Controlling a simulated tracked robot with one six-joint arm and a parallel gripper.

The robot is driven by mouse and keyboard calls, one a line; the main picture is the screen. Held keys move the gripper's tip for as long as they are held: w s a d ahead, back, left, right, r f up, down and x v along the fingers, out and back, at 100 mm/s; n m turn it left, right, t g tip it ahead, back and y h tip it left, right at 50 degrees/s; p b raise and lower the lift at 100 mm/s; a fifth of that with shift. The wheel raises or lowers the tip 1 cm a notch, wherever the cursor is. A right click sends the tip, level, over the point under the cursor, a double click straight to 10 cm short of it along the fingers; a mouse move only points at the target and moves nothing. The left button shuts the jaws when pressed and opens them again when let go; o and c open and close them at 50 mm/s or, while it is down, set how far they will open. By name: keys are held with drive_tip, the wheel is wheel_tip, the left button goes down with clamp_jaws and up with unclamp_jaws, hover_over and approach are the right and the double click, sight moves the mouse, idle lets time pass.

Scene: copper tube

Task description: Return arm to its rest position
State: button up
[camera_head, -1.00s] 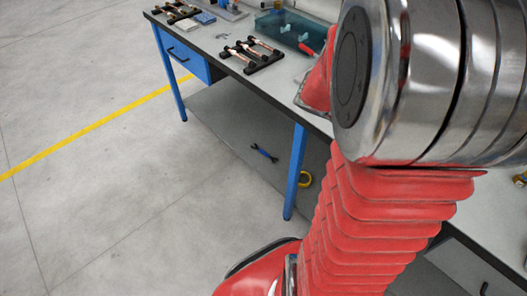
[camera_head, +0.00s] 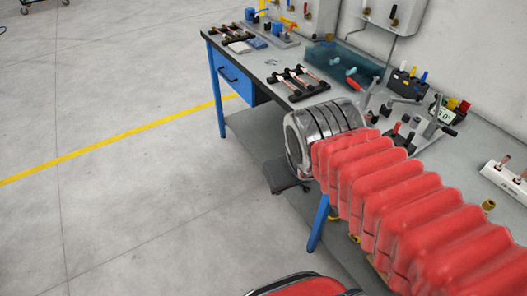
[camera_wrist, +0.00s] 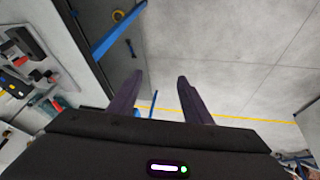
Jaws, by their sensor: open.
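My gripper shows in the wrist view (camera_wrist: 157,92) with its two dark fingers spread apart and nothing between them. It points toward the grey floor beside the workbench. In the head view my red bellows-covered arm and its metal joint reach in from the lower right, in front of the bench. A small dark part of my arm end shows just below the metal joint; the fingers cannot be made out there.
The workbench (camera_head: 330,135) with blue legs runs along the right. It holds racks with copper tubes (camera_head: 298,82), a teal bin (camera_head: 343,64) and several tools. Wall boxes (camera_head: 395,14) are behind it. The floor (camera_head: 120,200) on the left is free, with a yellow line.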

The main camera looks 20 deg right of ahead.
drive_tip(key=shift+t+y, duration=0.5)
drive_tip(key=shift+y, duration=0.1)
drive_tip(key=a, duration=0.2)
drive_tip(key=a+r, duration=0.1)
drive_tip(key=shift+s+a+r, duration=0.1)
drive_tip(key=shift+a+r, duration=0.1)
drive_tip(key=shift+a, duration=0.2)
drive_tip(key=shift+c, duration=0.4)
